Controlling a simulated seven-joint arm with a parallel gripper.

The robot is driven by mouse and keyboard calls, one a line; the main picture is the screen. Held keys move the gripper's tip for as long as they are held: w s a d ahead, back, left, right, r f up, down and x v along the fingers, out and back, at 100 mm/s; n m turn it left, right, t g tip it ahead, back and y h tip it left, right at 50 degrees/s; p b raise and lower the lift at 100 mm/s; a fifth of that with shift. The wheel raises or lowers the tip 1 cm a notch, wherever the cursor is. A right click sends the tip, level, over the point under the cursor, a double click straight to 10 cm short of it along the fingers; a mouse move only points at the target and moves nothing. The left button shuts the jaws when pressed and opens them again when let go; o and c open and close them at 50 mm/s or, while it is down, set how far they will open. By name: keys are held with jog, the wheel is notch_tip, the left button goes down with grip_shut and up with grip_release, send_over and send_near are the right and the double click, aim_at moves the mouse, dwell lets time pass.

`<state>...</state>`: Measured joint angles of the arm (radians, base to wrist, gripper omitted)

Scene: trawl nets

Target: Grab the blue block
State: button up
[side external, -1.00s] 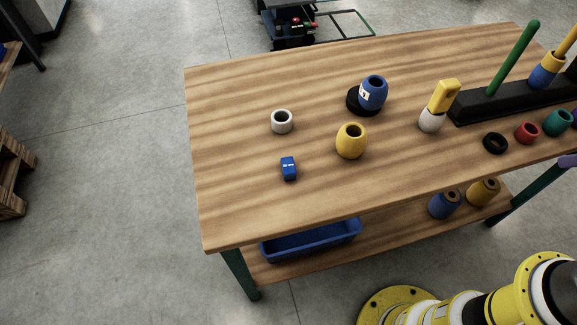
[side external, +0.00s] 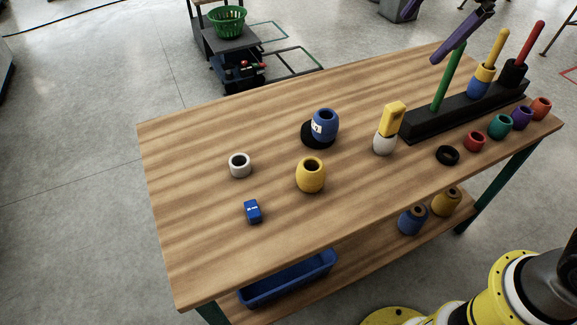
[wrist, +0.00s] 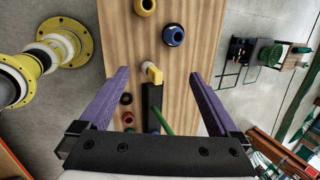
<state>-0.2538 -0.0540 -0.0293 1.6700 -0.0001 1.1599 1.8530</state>
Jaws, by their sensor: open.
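The blue block (side external: 253,211) is small, with white marking on top. It lies on the wooden table near its left front part in the side view. It is not seen in the wrist view. My gripper (wrist: 158,76) shows two purple fingers spread wide in the wrist view, with nothing held between them. In the side view part of my gripper (side external: 450,45) is at the top right, above the black rack, far to the right of the block and not touching it.
A white ring (side external: 240,165) and a yellow float (side external: 310,176) stand near the block. A blue float (side external: 325,125) leans on a black ring. The table's left end is clear.

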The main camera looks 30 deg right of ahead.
jog(key=w+a+f+m+g, duration=0.1)
jog(key=w+a+f, duration=0.1)
jog(key=w+a, duration=0.25)
jog(key=w+a+f+m, duration=0.1)
jog(key=w+a+f, duration=0.2)
jog(key=a, duration=0.3)
jog(key=n+g+h, duration=0.1)
jog(key=n+g, duration=0.1)
jog(key=g, duration=0.1)
send_over(254, 207)
notch_tip(254, 207, down, 27)
jog(key=shift+s+a+f, duration=0.1)
jog(key=shift+a+f, duration=0.05)
jog(key=shift+d+f, duration=0.2)
jog(key=shift+f, duration=3.05)
jog(key=shift+c, duration=0.3)
jog(key=c, duration=1.4)
jog(key=shift+r, duration=0.1)
